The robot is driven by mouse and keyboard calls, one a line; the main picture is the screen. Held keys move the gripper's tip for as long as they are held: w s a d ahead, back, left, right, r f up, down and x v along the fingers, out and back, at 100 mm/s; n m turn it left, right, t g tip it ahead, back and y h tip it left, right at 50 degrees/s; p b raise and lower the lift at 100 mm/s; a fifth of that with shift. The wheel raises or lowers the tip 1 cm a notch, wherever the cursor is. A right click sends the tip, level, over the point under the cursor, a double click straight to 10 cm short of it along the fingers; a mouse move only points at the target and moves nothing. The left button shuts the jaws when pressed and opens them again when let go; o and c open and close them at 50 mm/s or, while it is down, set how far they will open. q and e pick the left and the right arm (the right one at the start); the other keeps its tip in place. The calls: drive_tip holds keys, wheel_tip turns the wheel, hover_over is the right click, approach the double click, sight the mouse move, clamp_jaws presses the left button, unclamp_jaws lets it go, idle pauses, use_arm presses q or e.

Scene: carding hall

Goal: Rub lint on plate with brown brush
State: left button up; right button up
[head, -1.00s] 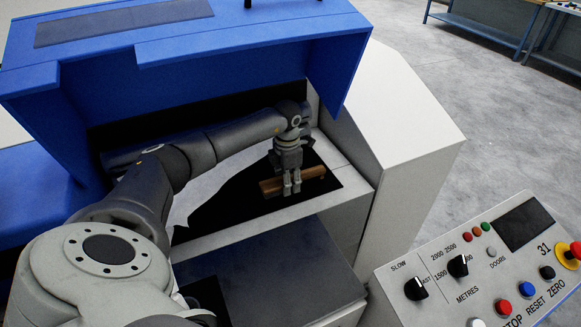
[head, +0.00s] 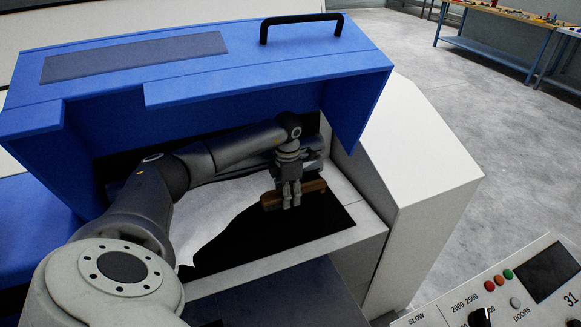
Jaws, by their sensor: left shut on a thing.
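The brown brush (head: 272,199) is a short bar held crosswise in my left gripper (head: 291,204). The gripper points down and is shut on the brush, with the brush showing on both sides of the fingers. Both are inside the machine's opening, above or on the plate (head: 222,212). I cannot tell whether the brush touches it. The plate looks pale at left and black around and in front of the brush; the black may be shadow. I cannot make out any lint. My right gripper is not in view.
A blue hood (head: 250,85) with a black handle (head: 300,22) overhangs the opening. A white side housing (head: 410,140) stands close on the right. A control panel (head: 510,290) is at lower right. Workbenches (head: 490,40) stand far off across open floor.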

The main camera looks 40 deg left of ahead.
use_arm(q)
drive_tip(key=shift+s+d+r+p, duration=0.15)
drive_tip(key=shift+r+p, duration=0.1)
drive_tip(key=shift+r, duration=0.4)
drive_tip(key=shift+s+d+r+p, duration=0.1)
drive_tip(key=shift+r+p, duration=0.15)
drive_tip(key=shift+r, duration=0.35)
drive_tip(key=shift+w+r, duration=0.1)
drive_tip(key=shift+r, duration=0.25)
drive_tip(key=shift+w+a+r+p, duration=0.1)
drive_tip(key=shift+a+r+p, duration=0.05)
drive_tip(key=shift+r+p, duration=0.75)
drive_tip(key=shift+p, duration=0.05)
drive_tip(key=shift+r, duration=0.25)
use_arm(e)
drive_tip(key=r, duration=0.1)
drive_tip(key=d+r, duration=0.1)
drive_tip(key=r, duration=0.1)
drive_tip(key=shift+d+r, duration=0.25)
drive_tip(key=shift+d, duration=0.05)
